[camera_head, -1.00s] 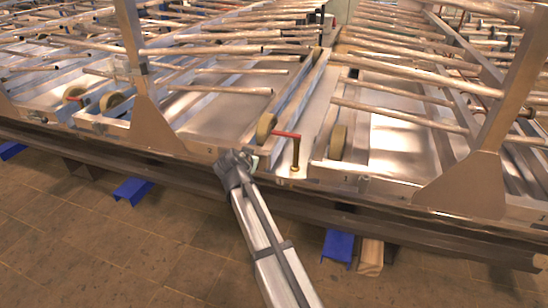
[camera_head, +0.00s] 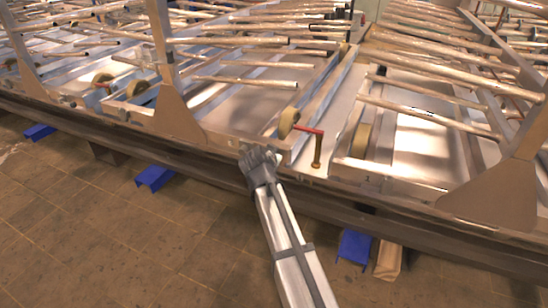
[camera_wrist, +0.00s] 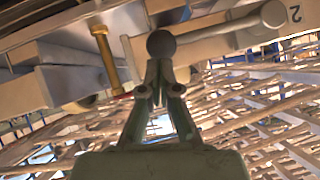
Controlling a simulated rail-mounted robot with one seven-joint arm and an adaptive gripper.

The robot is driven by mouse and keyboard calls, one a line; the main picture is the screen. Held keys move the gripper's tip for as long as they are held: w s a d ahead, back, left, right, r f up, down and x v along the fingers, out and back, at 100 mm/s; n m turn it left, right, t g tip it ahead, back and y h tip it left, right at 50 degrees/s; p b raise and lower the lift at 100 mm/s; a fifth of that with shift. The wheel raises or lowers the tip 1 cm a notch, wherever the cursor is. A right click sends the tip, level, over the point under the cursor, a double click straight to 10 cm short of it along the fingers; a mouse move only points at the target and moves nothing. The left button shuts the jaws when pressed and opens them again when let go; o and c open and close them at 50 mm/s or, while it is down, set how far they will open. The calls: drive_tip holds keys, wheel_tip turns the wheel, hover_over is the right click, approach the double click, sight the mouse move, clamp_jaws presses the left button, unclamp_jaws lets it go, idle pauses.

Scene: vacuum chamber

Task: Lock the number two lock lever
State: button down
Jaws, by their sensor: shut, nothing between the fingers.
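My gripper (camera_head: 260,160) is at the chamber's front rail in the head view. In the wrist view its two fingers (camera_wrist: 162,82) are shut, with nothing visible between them. The number two lock lever shows in the wrist view as a pale bar (camera_wrist: 215,30) beside a printed "2" (camera_wrist: 295,14). It has a rounded right end and a dark round knob (camera_wrist: 161,43) at its left end. The knob is just beyond my fingertips; I cannot tell whether they touch. In the head view the lever is too small or hidden behind my gripper to make out.
A brass post with a red handle (camera_head: 318,152) stands right of my gripper; its shaft (camera_wrist: 104,55) shows in the wrist view. Metal uprights (camera_head: 178,110) (camera_head: 500,195) rise from the rail on both sides. Rods fill the space behind. The tiled floor (camera_head: 130,235) in front is mostly clear.

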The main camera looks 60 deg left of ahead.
drive_tip(key=w+a+r+p+v, duration=0.1)
drive_tip(key=r+p+v, duration=0.1)
drive_tip(key=v, duration=1)
drive_tip(key=shift+d+r+p, duration=0.25)
drive_tip(key=shift+r+p, duration=0.1)
drive_tip(key=shift+p, duration=0.05)
